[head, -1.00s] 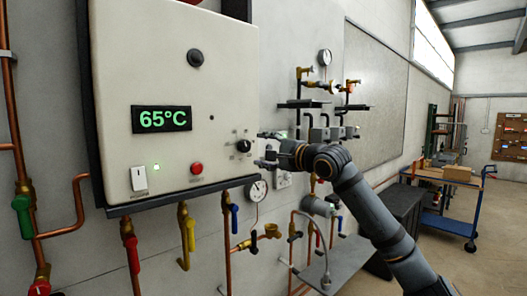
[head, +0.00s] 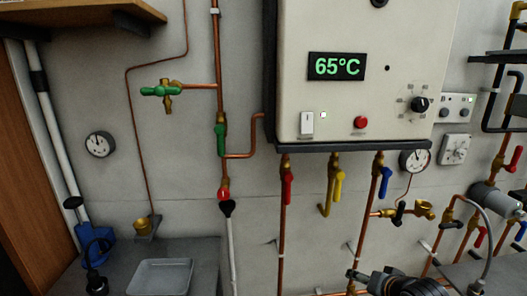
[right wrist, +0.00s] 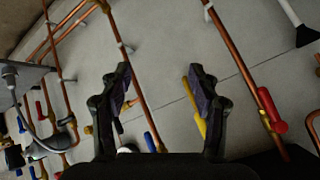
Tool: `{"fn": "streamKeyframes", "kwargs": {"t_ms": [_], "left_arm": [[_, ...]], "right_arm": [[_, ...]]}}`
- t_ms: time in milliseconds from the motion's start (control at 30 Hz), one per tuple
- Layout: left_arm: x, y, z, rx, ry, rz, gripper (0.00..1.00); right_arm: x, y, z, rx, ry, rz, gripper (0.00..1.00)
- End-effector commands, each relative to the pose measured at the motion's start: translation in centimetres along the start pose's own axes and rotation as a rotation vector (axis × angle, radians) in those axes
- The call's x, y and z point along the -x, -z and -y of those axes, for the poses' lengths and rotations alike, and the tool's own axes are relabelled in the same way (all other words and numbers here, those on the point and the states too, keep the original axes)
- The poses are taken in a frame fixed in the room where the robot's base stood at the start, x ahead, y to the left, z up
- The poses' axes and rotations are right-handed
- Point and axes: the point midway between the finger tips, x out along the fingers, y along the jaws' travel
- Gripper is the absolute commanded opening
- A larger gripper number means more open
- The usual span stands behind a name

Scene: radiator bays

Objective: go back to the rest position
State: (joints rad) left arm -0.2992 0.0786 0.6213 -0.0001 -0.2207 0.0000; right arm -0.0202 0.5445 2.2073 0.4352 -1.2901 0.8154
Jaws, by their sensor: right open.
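My right gripper (head: 354,283) shows at the bottom edge of the head view, below the white boiler panel (head: 405,65) and in front of the lower wall. Most of its arm is cut off by the frame. In the right wrist view the right gripper (right wrist: 162,82) is open, with its two dark fingers apart and nothing between them. Copper pipes and valve levers lie beyond the fingers, apart from them as far as I can tell. My left gripper is not in view.
The panel reads 65°C and has a black knob (head: 420,104) and a red button (head: 361,122). Red (head: 287,187), yellow (head: 338,182) and blue (head: 385,182) levers hang below it. A grey tray (head: 160,277) sits on the bench at lower left. A wooden shelf (head: 100,10) juts out at upper left.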

Motion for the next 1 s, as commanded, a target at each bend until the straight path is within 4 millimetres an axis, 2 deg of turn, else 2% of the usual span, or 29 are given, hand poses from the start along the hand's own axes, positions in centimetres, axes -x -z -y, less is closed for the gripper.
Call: {"fn": "streamKeyframes", "kwargs": {"t_ms": [33,100,200,400,567,600,767,867,1000], "left_arm": [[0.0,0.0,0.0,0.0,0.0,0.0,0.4],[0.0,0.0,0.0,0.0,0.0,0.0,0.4],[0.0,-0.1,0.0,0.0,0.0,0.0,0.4],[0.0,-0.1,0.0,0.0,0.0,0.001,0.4],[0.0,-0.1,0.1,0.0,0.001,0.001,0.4],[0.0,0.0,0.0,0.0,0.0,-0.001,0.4],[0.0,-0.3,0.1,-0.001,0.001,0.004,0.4],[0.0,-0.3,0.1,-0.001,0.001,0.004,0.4],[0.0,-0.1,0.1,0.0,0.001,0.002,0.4]], "right_arm": [[-0.1,-3.8,-0.9,0.071,-0.032,0.053,0.62],[0.3,-7.7,-2.2,0.176,-0.077,0.113,0.62],[1.3,-12.2,-3.9,0.295,-0.128,0.194,0.62],[4.3,-19.1,-6.9,0.477,-0.203,0.35,0.62],[7.1,-23.5,-9.2,0.592,-0.247,0.479,0.62],[5.3,-23.8,-9.8,0.591,-0.249,0.478,0.62],[0.8,-26.4,-12.2,0.583,-0.256,0.497,0.62],[-2.0,-28.5,-14.1,0.577,-0.261,0.511,0.62],[-5.9,-32.7,-17.5,0.567,-0.269,0.536,0.62]]}}
